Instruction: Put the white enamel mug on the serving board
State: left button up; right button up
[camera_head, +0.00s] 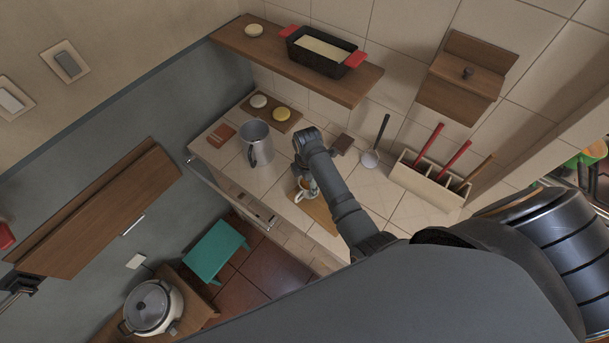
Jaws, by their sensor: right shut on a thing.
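My right gripper (309,184) reaches down over the counter and is shut on a small white mug (302,194), which is partly hidden by the gripper and wrist. The mug is at the left end of a light wooden board (321,213), which lies near the counter's front edge, partly under my forearm. I cannot tell whether the mug touches the board. My left gripper is not seen.
A grey metal pitcher (256,142) stands left of my gripper. Behind it, a small board (291,124) bears a white and a yellow round thing. A ladle (372,157) and a utensil box (425,184) are to the right. A shelf (236,40) with a loaf pan hangs above.

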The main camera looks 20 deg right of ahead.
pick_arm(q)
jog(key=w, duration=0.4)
pick_arm(e)
jog(key=shift+a, duration=0.1)
jog(key=o, duration=1.2)
jog(key=shift+s, duration=0.3)
jog(key=shift+o, duration=1)
jog(key=shift+s+r, duration=0.15)
jog(key=shift+s, duration=0.05)
jog(key=shift+w, duration=0.3)
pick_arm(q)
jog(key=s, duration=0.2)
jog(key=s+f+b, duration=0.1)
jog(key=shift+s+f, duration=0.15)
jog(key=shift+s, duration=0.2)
pick_arm(e)
notch_tip(320, 180, up, 12)
